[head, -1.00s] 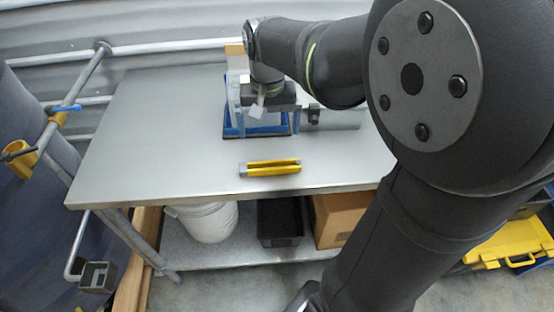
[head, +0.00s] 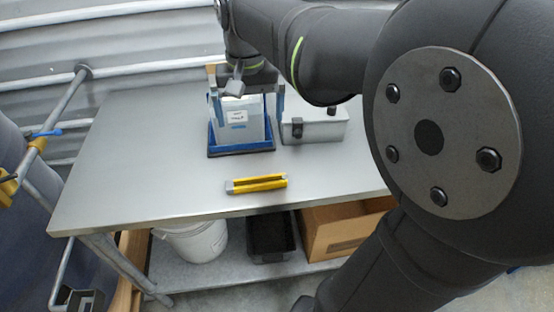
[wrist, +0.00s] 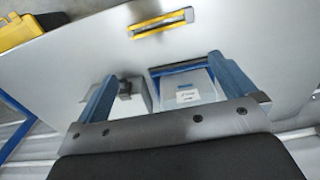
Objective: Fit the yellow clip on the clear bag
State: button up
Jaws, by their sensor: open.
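The yellow clip (head: 258,184) lies on the bench near its front edge, with a grey end at its left. It also shows at the top of the wrist view (wrist: 160,23). The clear bag (head: 238,122) stands upright in a blue tray (head: 242,151) and bears a white and blue label. In the wrist view the bag (wrist: 188,90) shows from above, between my fingers and nearer the right one. My gripper (head: 248,108) is open and empty, fingers pointing down. It is over the bag's area, and I cannot tell whether it touches the bag.
A grey box (head: 325,125) with a dark latch stands right of the blue tray. The bench top (head: 140,150) is clear at left and around the clip. Below are a white bucket (head: 196,241), a black bin (head: 270,238) and a cardboard box (head: 345,232).

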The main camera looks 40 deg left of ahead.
jog(key=shift+r, duration=0.75)
jog(key=c, duration=1)
jog(key=shift+f, duration=0.15)
jog(key=shift+c, duration=0.8)
jog(key=m, duration=0.8)
send_over(256, 178)
notch_tip(256, 178, down, 7)
jog(key=shift+s+d+f+m, duration=0.1)
jog(key=shift+f+m, duration=1.55)
jog(key=shift+f, duration=1.1)
jog(key=shift+s+d+f+m, duration=0.1)
jog(key=shift+f+m, duration=1.5)
jog(key=shift+f, duration=1.1)
jog(key=shift+s+d+f+m, duration=0.1)
jog(key=shift+f+m, duration=1.55)
jog(key=shift+f, duration=1.1)
